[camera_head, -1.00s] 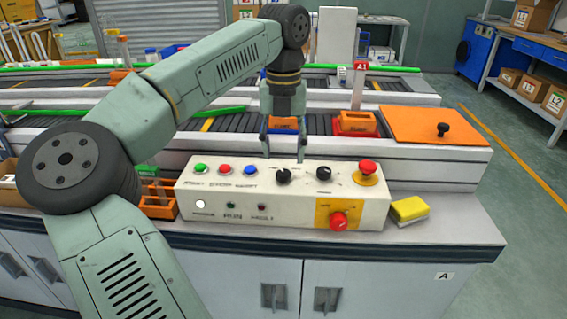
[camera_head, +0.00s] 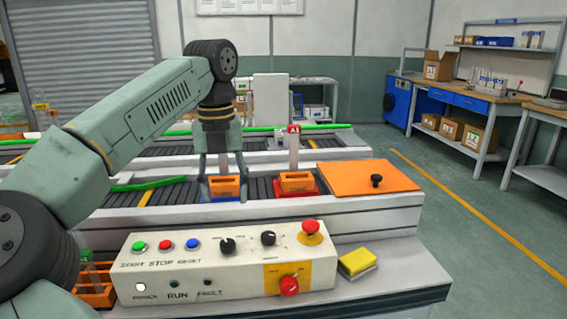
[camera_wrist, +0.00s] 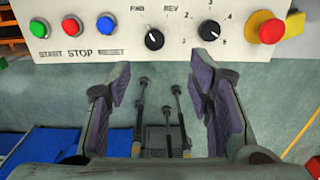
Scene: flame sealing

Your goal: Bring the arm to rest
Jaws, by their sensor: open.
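My arm rises from the lower left in the head view and bends down at the wrist. My gripper (camera_head: 222,192) hangs fingers down. An orange block-shaped holder on a blue base (camera_head: 225,187) shows between its fingers, but how far apart they are in depth is hard to tell. In the wrist view the gripper (camera_wrist: 165,105) has its purple-padded fingers wide apart, with nothing held between them. The white control panel (camera_head: 130,262) also shows along the top of the wrist view (camera_wrist: 118,58), beyond the fingertips.
A red base with an orange holder (camera_head: 297,182) stands on the conveyor by the A1 sign. An orange plate with a black knob (camera_head: 350,178) lies to its right. A yellow sponge (camera_head: 358,262) sits beside the panel. Open floor (camera_head: 455,270) lies to the right.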

